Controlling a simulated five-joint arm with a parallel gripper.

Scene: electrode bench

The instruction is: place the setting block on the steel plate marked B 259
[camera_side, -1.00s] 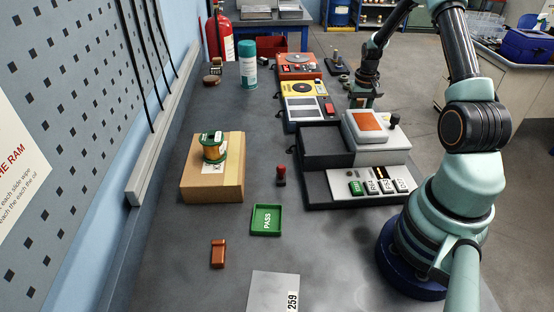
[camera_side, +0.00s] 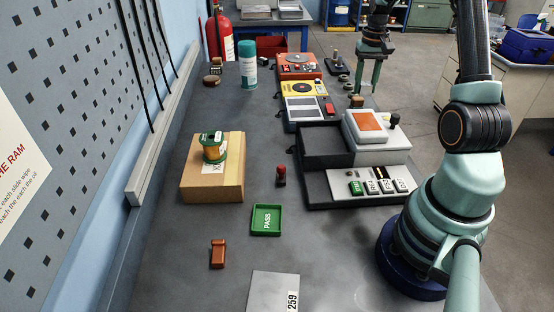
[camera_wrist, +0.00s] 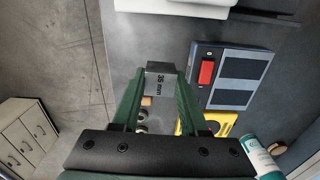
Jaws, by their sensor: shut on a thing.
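My gripper (camera_side: 370,88) is at the far right of the bench, beyond the grey device, raised above the bench top. In the wrist view my gripper (camera_wrist: 160,78) is shut on a dark grey block marked 35 mm (camera_wrist: 158,80), which I take as the setting block. In the side view the block is too small to make out between the fingers. The steel plate (camera_side: 268,292) lies flat at the near edge of the side view, cut off by the frame. Its label reads 259; the letter is not visible. The plate is bare where it shows.
A green PASS tray (camera_side: 267,220), a brown block (camera_side: 218,254) and a red-topped stamp (camera_side: 281,176) stand between. The black tray (camera_side: 325,145) and grey device (camera_side: 377,138) are nearer my arm. A cardboard box (camera_side: 215,180) carries a spool (camera_side: 212,146).

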